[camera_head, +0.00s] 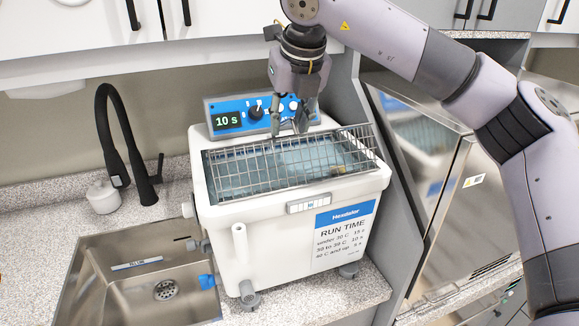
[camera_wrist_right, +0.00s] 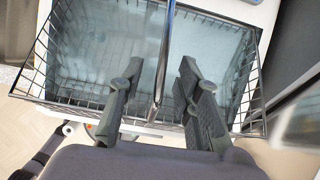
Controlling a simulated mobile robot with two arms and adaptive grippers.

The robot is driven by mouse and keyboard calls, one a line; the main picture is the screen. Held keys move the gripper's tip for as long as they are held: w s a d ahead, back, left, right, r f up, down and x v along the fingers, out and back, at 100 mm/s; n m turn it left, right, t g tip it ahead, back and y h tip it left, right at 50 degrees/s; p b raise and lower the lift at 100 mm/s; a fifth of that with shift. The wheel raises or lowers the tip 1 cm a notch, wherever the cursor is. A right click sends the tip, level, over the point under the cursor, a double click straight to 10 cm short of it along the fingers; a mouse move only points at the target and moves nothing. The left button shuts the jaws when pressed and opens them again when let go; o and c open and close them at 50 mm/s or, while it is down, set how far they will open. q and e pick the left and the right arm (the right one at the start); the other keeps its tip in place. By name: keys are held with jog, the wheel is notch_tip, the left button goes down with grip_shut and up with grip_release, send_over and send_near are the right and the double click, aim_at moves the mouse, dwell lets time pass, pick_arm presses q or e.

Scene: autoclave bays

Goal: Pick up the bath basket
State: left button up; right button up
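The bath basket (camera_head: 285,180) is a wire-mesh basket sitting in the white water bath (camera_head: 221,232), with its rim at the top of the bath. My right gripper (camera_head: 289,130) points down over the back part of the basket. In the right wrist view the gripper (camera_wrist_right: 157,78) is open, its two fingers apart. A thin metal bar (camera_wrist_right: 164,58), apparently the basket's handle, runs between the fingers with gaps on both sides. The basket's mesh (camera_wrist_right: 45,88) shows around the fingers, with water below. My left gripper is not in view.
A sink (camera_head: 127,283) with a black faucet (camera_head: 112,140) is at left. A steel-fronted unit (camera_head: 440,200) stands close at right. Cabinets hang above.

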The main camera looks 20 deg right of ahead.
jog(key=shift+c, duration=0.4)
grip_shut()
jog(key=shift+r, duration=0.1)
dwell(0.4)
